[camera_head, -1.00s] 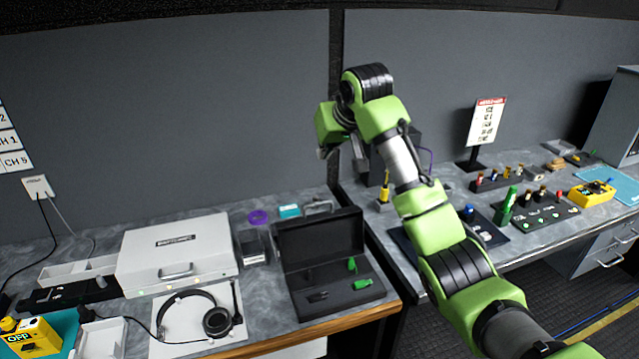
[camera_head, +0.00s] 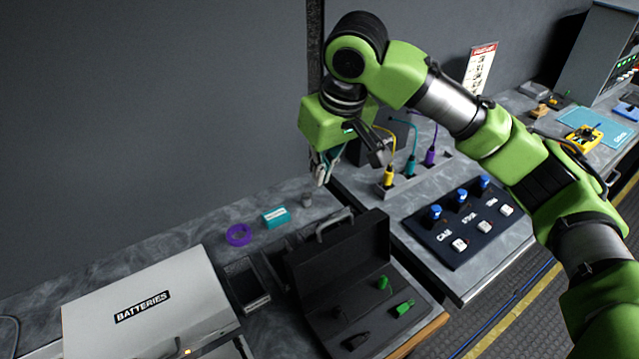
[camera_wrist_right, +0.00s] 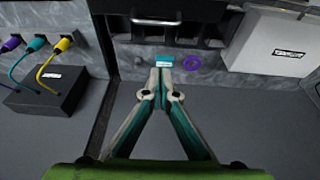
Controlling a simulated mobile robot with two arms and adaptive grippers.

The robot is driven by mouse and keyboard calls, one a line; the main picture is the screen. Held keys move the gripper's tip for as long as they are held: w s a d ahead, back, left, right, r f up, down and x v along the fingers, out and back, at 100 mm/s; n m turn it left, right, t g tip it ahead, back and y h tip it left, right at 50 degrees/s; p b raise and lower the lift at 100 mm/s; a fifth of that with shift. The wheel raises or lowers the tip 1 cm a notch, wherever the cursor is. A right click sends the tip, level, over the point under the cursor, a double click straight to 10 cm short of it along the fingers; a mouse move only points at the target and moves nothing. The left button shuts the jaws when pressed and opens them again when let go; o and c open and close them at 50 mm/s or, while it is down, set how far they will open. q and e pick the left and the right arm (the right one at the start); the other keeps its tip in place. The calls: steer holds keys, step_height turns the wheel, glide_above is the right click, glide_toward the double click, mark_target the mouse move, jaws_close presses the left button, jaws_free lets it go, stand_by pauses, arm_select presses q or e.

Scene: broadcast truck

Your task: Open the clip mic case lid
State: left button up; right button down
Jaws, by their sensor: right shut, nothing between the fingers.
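The black clip mic case (camera_head: 335,255) stands on the grey counter, its lid raised upright and its handle at the back. Green and black clip pieces lie in its dark tray. In the right wrist view, the back of the case and its handle (camera_wrist_right: 155,22) show at the top. My right gripper (camera_head: 321,178) is shut and empty in the air, behind and above the lid, apart from it. In the wrist view its fingertips (camera_wrist_right: 161,72) meet just below a teal box. My left gripper is not in view.
A white BATTERIES case (camera_head: 150,305) is shut at left. A purple tape roll (camera_head: 239,235) and teal box (camera_head: 275,216) lie behind the black case. A panel with blue knobs (camera_head: 465,220) and standing yellow, teal and purple plugs are to the right.

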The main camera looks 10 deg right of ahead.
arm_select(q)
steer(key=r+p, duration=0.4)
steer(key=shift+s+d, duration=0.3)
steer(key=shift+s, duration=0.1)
arm_select(e)
step_height(320, 180, down, 9)
steer(key=s, duration=0.1)
steer(key=shift+s+d, duration=0.2)
steer(key=shift+d, duration=0.1)
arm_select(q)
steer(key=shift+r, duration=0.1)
arm_select(e)
steer(key=shift+s+r, duration=0.1)
steer(key=shift+r, duration=0.05)
